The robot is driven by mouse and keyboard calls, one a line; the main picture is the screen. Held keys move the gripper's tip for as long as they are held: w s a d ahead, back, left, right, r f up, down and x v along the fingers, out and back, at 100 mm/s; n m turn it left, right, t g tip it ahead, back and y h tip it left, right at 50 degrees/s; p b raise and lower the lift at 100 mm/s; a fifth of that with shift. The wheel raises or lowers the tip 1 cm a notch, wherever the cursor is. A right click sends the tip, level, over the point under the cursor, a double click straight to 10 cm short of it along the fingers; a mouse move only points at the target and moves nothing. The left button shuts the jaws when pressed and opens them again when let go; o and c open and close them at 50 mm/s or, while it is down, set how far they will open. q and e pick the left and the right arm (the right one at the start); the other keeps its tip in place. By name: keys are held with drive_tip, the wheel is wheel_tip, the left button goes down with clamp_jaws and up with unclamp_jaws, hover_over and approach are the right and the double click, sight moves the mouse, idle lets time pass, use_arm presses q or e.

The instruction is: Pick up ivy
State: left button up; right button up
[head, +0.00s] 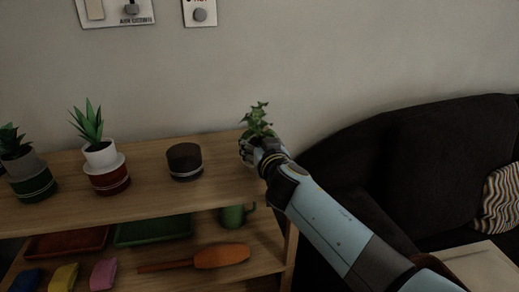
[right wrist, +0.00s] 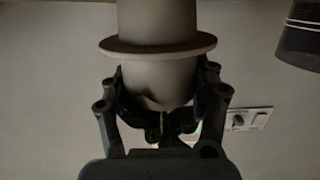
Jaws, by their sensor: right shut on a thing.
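The ivy (head: 258,120) shows its green leaves above my right gripper (head: 256,152), at the right end of the wooden shelf top. In the head view its pot is mostly hidden behind the gripper. In the right wrist view a pale pot (right wrist: 158,75) with a wide rim sits between the two dark fingers of the right gripper (right wrist: 160,95), which are shut on it. Some green shows below the pot there, between the fingers. I cannot tell whether the pot touches the shelf. My left gripper is not in view.
The wooden shelf (head: 150,205) bears a dark striped pot (head: 184,162), an aloe-like plant (head: 88,122) and another plant (head: 14,142). An orange-headed tool (head: 220,256) and a green mug (head: 236,216) are below. A dark sofa (head: 420,150) stands right; the wall is behind.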

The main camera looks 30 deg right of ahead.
sight(261, 127)
drive_tip(key=shift+r+p, duration=0.3)
drive_tip(key=shift+r, duration=0.25)
drive_tip(key=r+p, duration=0.1)
drive_tip(key=r, duration=0.1)
drive_tip(key=s+r+p, duration=0.1)
drive_tip(key=r, duration=0.1)
drive_tip(key=s+r+p, duration=0.2)
drive_tip(key=s+r, duration=0.4)
drive_tip(key=s, duration=0.4)
drive_tip(key=shift+s+p, duration=0.3)
drive_tip(key=shift+p, duration=0.05)
drive_tip(key=shift+a, duration=0.1)
